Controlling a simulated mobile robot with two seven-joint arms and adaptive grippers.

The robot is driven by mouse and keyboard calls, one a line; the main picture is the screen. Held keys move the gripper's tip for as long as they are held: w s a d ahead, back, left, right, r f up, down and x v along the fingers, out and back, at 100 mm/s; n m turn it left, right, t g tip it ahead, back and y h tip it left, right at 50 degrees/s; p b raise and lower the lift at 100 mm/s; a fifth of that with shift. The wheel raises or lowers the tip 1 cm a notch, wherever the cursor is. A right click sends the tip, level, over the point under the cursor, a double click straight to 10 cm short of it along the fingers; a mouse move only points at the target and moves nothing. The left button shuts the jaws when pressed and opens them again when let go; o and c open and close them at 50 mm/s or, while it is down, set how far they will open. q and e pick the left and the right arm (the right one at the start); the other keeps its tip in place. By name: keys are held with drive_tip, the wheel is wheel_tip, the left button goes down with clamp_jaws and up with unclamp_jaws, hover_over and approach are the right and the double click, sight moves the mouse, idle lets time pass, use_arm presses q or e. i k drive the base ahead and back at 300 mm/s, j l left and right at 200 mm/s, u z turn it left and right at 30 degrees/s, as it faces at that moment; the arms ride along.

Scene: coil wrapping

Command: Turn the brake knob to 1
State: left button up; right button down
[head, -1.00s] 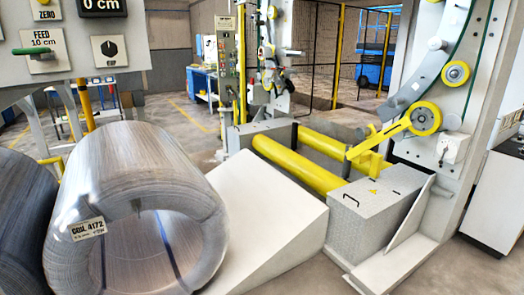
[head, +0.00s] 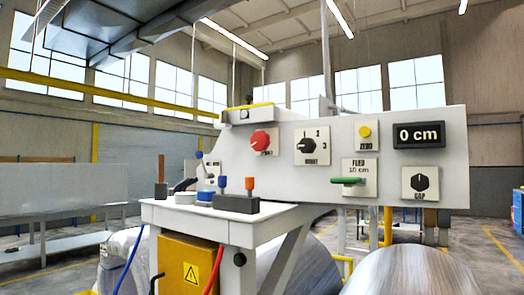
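The control panel (head: 385,185) stands in the middle and right of the head view. Neither of my grippers is in view.
A yellow ZERO button (head: 364,131), a green FEED lever (head: 347,181) and a 0 cm display (head: 419,134) share the panel. A white stand (head: 200,222) with tools on top is in front at left.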

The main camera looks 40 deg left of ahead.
sight(306, 145)
drive_tip(key=i+l+u, duration=0.15)
drive_tip(key=u, duration=0.2)
drive_tip(key=i+l+u, duration=0.15)
drive_tip(key=u, duration=0.25)
drive_tip(key=i+l+u, duration=0.1)
drive_tip(key=l+u, duration=0.25)
drive_tip(key=j, duration=0.05)
